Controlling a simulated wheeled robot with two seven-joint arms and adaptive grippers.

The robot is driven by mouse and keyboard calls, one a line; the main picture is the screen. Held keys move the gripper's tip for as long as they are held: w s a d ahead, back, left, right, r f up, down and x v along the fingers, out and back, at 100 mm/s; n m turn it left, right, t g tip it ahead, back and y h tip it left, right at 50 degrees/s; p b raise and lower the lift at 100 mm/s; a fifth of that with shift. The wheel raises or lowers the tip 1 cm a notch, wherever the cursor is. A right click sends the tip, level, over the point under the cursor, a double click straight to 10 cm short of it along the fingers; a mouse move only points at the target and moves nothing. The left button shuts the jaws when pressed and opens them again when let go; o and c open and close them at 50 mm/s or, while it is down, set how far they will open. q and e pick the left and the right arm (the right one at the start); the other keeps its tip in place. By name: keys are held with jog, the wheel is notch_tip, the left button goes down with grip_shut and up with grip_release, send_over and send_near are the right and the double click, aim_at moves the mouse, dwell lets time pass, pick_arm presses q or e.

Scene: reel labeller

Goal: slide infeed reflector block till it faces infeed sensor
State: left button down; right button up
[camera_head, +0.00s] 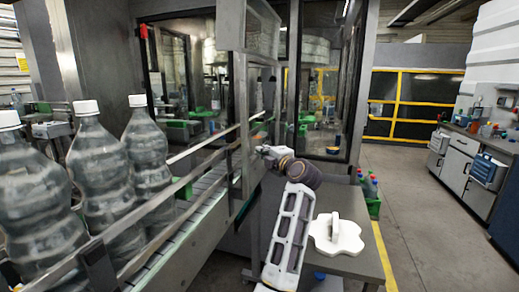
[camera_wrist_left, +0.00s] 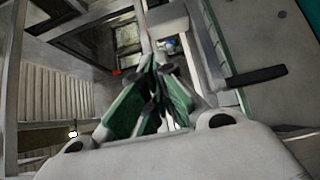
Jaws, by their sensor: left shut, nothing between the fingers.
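My left gripper (camera_head: 263,150) is at the machine frame beside the conveyor's far end in the head view, small and partly lost against the metal. In the left wrist view its green-padded fingers (camera_wrist_left: 155,72) are shut, with nothing held. The fingers point toward a narrow gap between metal parts, with a small blue-white item (camera_wrist_left: 172,46) beyond the tips. I cannot make out the infeed reflector block or the infeed sensor for certain in either view. Whether the fingertips touch anything cannot be told. My right gripper is not in view.
Large clear bottles (camera_head: 97,165) with white caps stand along the conveyor behind a metal guide rail (camera_head: 160,220). A grey table (camera_head: 358,262) holds a white handled part (camera_head: 336,234). In the wrist view a black bar (camera_wrist_left: 256,77) juts out at right. Open floor lies at right.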

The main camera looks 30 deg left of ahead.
aim_at(257, 145)
pick_arm(q)
jog(key=shift+x, duration=4.75)
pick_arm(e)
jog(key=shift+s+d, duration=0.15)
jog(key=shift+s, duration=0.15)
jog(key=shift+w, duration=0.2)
pick_arm(q)
jog(key=shift+a+r, duration=0.1)
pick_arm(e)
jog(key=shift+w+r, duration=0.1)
